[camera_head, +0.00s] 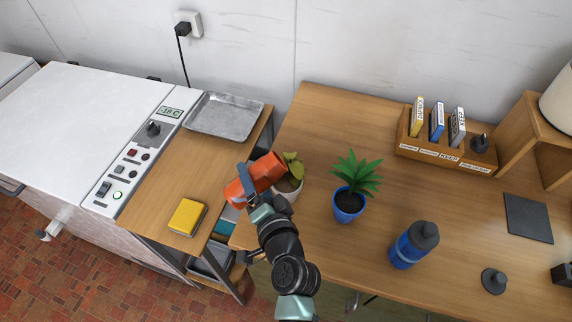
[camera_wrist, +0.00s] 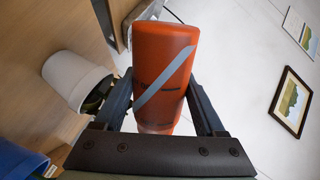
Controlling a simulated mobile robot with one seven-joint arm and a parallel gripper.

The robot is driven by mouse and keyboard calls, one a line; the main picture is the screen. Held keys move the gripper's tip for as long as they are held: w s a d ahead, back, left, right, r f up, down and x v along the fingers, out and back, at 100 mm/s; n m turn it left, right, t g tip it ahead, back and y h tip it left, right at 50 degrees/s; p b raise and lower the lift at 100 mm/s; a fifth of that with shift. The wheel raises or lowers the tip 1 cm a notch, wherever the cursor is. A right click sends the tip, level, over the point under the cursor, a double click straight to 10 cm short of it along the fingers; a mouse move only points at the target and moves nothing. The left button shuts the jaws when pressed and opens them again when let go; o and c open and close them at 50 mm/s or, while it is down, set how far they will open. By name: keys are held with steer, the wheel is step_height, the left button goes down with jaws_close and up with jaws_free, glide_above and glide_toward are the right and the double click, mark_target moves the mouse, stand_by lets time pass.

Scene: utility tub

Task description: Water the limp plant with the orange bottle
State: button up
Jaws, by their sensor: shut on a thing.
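The orange bottle (camera_head: 266,170) is tipped well over, close to its side, at the left edge of the wooden table. My gripper (camera_head: 246,181) is shut on it. In the wrist view the orange bottle (camera_wrist: 164,62), with a grey diagonal stripe, sits between both fingers. The limp plant (camera_head: 292,162) has drooping yellow-green leaves in a white pot (camera_head: 288,189), right beside the bottle's upper right end. The white pot (camera_wrist: 76,80) also shows at left in the wrist view; its plant is mostly hidden there. I cannot see any water flowing.
A healthy green plant in a blue pot (camera_head: 347,206) stands just right of the limp one. A blue bottle (camera_head: 411,246) stands further right. A metal tray (camera_head: 224,117) and yellow block (camera_head: 187,217) lie on the left counter. A labelled box rack (camera_head: 445,150) is at the back.

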steer(key=shift+r+m+g+y+p, duration=0.35)
steer(key=shift+r+m+p, duration=0.85)
steer(key=shift+p, duration=0.8)
stand_by(2.8)
